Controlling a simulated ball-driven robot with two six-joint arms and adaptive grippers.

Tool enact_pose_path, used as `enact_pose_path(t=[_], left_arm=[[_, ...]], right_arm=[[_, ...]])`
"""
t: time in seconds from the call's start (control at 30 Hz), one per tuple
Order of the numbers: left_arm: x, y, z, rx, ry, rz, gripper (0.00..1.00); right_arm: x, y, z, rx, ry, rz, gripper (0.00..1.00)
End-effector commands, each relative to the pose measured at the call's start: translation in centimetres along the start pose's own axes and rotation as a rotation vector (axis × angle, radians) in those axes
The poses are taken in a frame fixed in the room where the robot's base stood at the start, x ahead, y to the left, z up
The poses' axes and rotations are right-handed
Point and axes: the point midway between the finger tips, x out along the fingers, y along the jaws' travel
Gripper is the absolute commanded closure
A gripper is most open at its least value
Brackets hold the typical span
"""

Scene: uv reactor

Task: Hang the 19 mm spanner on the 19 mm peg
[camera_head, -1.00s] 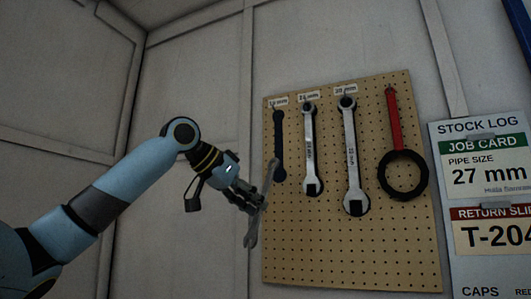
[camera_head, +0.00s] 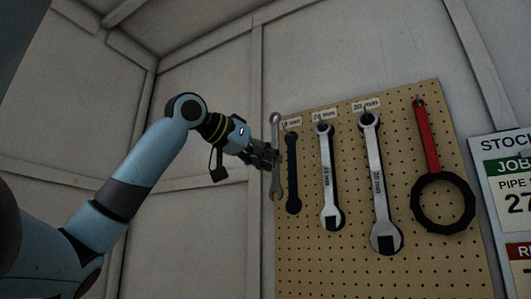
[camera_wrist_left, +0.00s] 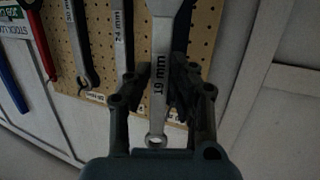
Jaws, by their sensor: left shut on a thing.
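My left gripper (camera_head: 270,157) is shut on the 19 mm spanner (camera_head: 276,183), a grey spanner held nearly upright at the pegboard's left edge. In the left wrist view the spanner (camera_wrist_left: 161,50) carries the mark "19 mm" and passes between the fingers (camera_wrist_left: 158,95), its small ring end towards the wrist. On the pegboard (camera_head: 350,262), a dark spanner-shaped outline (camera_head: 292,172) lies under the leftmost label (camera_head: 290,123), just right of the held spanner. The peg itself is too small to make out. My right gripper is out of view.
A 24 mm spanner (camera_head: 326,175), a 30 mm spanner (camera_head: 376,185) and a red-handled strap wrench (camera_head: 427,150) hang further right on the board. A stock log panel (camera_head: 505,200) is at the far right. The wall left of the board is bare.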

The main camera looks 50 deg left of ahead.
Motion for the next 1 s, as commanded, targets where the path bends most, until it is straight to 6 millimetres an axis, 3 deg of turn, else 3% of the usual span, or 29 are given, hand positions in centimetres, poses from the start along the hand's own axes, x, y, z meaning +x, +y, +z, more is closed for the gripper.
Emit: enact_pose_path(t=[0.27,1.0], left_arm=[[1.8,-0.6,-0.3,-0.001,-0.001,0.001,1.0],[6.2,-2.2,-0.7,0.0,-0.002,0.001,1.0]], right_arm=[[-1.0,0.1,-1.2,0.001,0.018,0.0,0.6],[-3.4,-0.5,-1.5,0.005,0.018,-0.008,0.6]])
